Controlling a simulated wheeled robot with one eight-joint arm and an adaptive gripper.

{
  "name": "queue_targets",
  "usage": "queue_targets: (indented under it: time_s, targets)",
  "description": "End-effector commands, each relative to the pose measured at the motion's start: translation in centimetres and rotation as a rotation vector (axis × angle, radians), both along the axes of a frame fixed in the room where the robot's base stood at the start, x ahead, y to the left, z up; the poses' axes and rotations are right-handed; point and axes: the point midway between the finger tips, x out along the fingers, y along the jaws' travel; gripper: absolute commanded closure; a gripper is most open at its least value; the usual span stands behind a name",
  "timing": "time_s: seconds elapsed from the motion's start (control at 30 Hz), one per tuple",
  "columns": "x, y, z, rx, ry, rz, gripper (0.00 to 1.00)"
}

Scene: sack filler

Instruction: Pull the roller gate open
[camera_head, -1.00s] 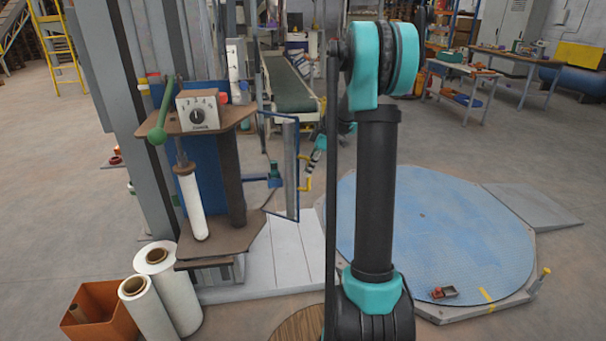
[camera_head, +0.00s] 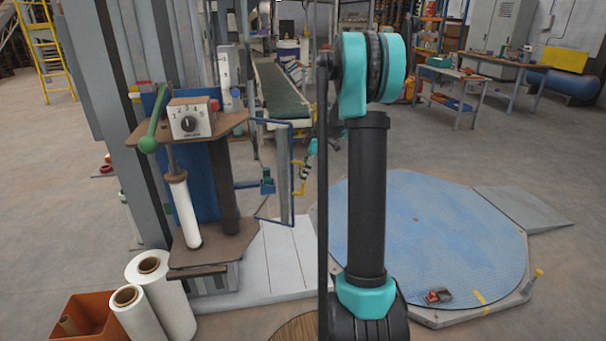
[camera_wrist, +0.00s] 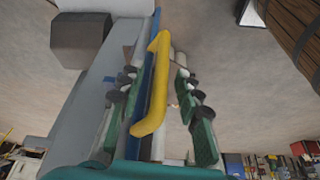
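The roller gate is a blue frame with a grey upright panel (camera_head: 284,165), beside the brown-shelved machine in the head view. Its yellow handle (camera_head: 301,178) sticks out on the right side. In the wrist view the yellow handle (camera_wrist: 155,85) runs lengthwise between the fingers of my gripper (camera_wrist: 158,115). The green fingers with dark pads stand apart on both sides of it, with gaps visible, so the gripper is open. In the head view my gripper (camera_head: 306,167) is small, close to the handle, and partly hidden by my arm.
A control box with a dial (camera_head: 190,120) and a green-knobbed lever (camera_head: 149,142) stand left of the gate. White film rolls (camera_head: 158,290) and an orange bin (camera_head: 88,318) are at lower left. A blue round platform (camera_head: 430,240) lies to the right. A conveyor (camera_head: 281,92) stands behind.

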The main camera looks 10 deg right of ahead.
Motion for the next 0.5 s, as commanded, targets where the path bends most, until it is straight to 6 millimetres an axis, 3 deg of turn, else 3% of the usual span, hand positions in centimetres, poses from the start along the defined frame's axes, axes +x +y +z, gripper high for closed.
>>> queue_targets:
  time_s: [0.27, 0.5]
  targets:
    - [-0.1, -0.3, 0.7, 0.0, 0.0, -0.001, 0.66]
    - [-0.4, -1.9, 4.7, 0.0, 0.001, -0.002, 0.66]
